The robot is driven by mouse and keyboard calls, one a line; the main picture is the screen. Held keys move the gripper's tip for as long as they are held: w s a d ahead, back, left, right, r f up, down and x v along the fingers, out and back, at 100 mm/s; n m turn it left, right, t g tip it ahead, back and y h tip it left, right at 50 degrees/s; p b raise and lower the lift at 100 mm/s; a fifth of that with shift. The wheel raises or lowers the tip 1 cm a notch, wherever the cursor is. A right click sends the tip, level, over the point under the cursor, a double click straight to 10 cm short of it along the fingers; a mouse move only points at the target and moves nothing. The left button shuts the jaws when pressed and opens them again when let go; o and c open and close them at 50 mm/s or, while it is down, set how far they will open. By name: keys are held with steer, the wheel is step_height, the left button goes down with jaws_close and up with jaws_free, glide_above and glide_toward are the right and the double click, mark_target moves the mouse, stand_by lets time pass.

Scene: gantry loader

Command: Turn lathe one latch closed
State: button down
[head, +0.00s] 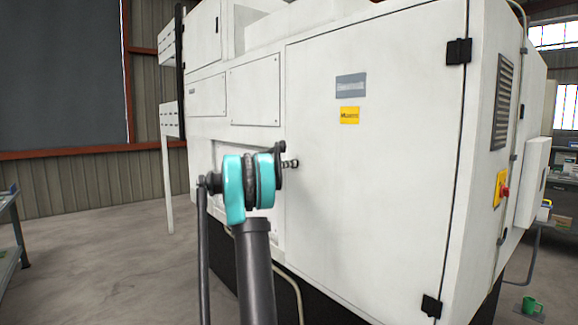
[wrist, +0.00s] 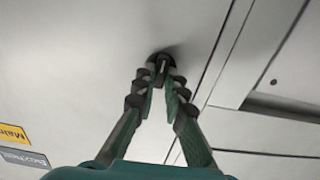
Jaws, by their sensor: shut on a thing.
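The lathe one latch (wrist: 161,62) is a small dark knob on the white cabinet door (head: 370,190). My gripper (wrist: 160,77) is shut on it in the wrist view, its two dark ridged fingers meeting at the knob from either side. In the head view my gripper (head: 290,163) reaches the door's left edge, mostly behind my teal and grey arm. The fingertips hide much of the latch, so I cannot tell its turn angle. The door looks flush with the cabinet front.
A grey label (head: 351,86) and a yellow label (head: 349,115) are on the door. Dark hinges (head: 458,52) run along its right edge. A red knob (head: 505,192) is on the cabinet's right side. The floor (head: 110,230) on the left is clear, with a table (head: 10,240) at the far left.

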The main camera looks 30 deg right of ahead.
steer(key=shift+n, duration=0.4)
steer(key=n, duration=1.7)
steer(key=shift+w+f, duration=0.2)
steer(key=shift+w, duration=0.05)
steer(key=shift+n, duration=0.3)
steer(key=c, duration=1.6)
jaws_free()
steer(key=a, duration=0.8)
steer(key=s+a, duration=0.1)
steer(key=a, duration=0.3)
